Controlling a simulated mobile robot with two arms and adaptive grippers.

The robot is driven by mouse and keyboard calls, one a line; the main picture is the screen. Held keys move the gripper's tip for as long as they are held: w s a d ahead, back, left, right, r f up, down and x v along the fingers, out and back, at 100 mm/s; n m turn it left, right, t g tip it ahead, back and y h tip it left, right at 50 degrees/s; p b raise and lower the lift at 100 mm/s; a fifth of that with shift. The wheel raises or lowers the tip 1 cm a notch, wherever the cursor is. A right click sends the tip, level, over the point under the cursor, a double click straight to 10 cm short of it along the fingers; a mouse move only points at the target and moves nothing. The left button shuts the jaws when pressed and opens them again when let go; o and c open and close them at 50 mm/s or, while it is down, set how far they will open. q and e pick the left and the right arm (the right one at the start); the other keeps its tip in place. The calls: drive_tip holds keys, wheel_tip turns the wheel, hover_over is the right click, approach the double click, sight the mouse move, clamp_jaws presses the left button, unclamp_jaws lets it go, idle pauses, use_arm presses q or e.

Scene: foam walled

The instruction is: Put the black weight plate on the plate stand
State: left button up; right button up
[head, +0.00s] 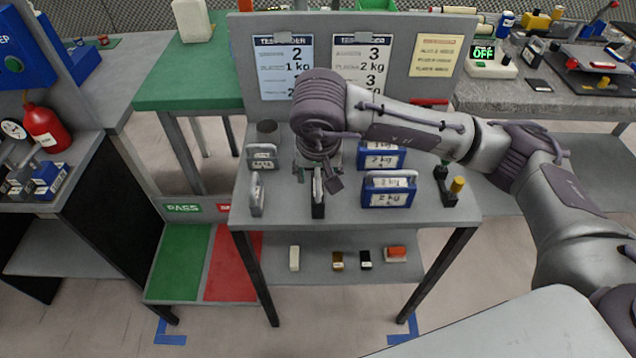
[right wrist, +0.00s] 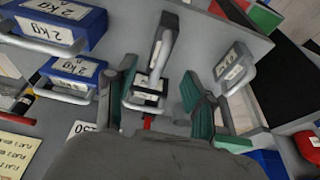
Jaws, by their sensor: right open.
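A dark upright weight (head: 318,206) with a grey handle stands in the middle of the grey table, mostly hidden below my right gripper (head: 319,178) in the head view. In the right wrist view, a black weight with a white label (right wrist: 147,98) lies between the spread green-padded fingers of my right gripper (right wrist: 157,95). The fingers are open and apart, one on each side of it. I cannot tell which object is the plate stand; a dark holder with a yellow knob (head: 449,191) stands at the table's right edge. My left gripper is not in view.
Blue 2 kg weights (head: 388,190) stand right of the gripper, and grey weights (head: 257,194) stand left. A signboard (head: 330,60) rises behind the table (head: 285,208). A lower shelf (head: 330,272) holds several small items.

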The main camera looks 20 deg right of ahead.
drive_tip(key=v, duration=0.5)
drive_tip(key=shift+s+r+b, duration=0.15)
drive_tip(key=shift+r+b, duration=0.15)
drive_tip(key=shift+r, duration=0.05)
drive_tip(key=shift+f, duration=0.1)
